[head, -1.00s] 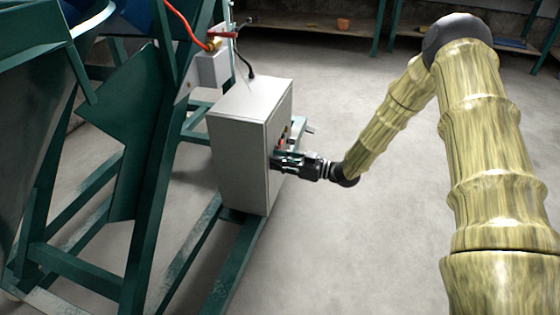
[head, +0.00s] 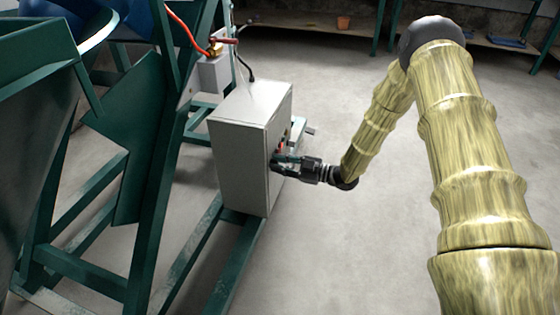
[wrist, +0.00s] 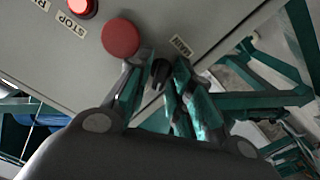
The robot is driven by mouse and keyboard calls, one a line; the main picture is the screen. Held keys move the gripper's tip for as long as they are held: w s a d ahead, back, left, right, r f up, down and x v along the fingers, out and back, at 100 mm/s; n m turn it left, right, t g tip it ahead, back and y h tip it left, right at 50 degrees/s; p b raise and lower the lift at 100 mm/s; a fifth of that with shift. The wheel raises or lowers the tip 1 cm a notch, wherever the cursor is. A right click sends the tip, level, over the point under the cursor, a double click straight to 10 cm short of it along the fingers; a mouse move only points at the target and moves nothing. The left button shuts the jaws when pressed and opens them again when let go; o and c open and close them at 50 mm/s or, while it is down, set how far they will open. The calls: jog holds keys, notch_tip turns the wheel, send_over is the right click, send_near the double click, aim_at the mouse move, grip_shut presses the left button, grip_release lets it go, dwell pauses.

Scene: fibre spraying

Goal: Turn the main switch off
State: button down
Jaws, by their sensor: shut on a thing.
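The grey control box (head: 238,150) stands on the green frame in the head view, its panel side facing right. In the wrist view the panel (wrist: 130,32) shows tilted, with a "MAIN" label (wrist: 181,46) beside a dark main switch knob (wrist: 159,72). My gripper (wrist: 154,88) is at the panel with its fingers on either side of this knob, shut on it. In the head view my gripper (head: 284,162) reaches the panel from the right. The knob is hidden there, and its exact setting is hard to tell.
A red mushroom button (wrist: 121,38) sits close beside my gripper's left finger. A lit red button (wrist: 82,8) is by the "STOP" label (wrist: 72,24). Open floor (head: 340,250) lies to the right.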

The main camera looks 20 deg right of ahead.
jog(key=n+p, duration=0.1)
jog(key=n, duration=0.5)
jog(key=n+p, duration=0.2)
jog(key=n, duration=0.4)
jog(key=shift+s+f+n, duration=0.2)
jog(key=shift+n, duration=0.1)
jog(key=shift+a, duration=0.1)
dwell(0.3)
jog(key=c, duration=1.5)
grip_release()
jog(key=shift+p, duration=0.3)
jog(key=v, duration=1.2)
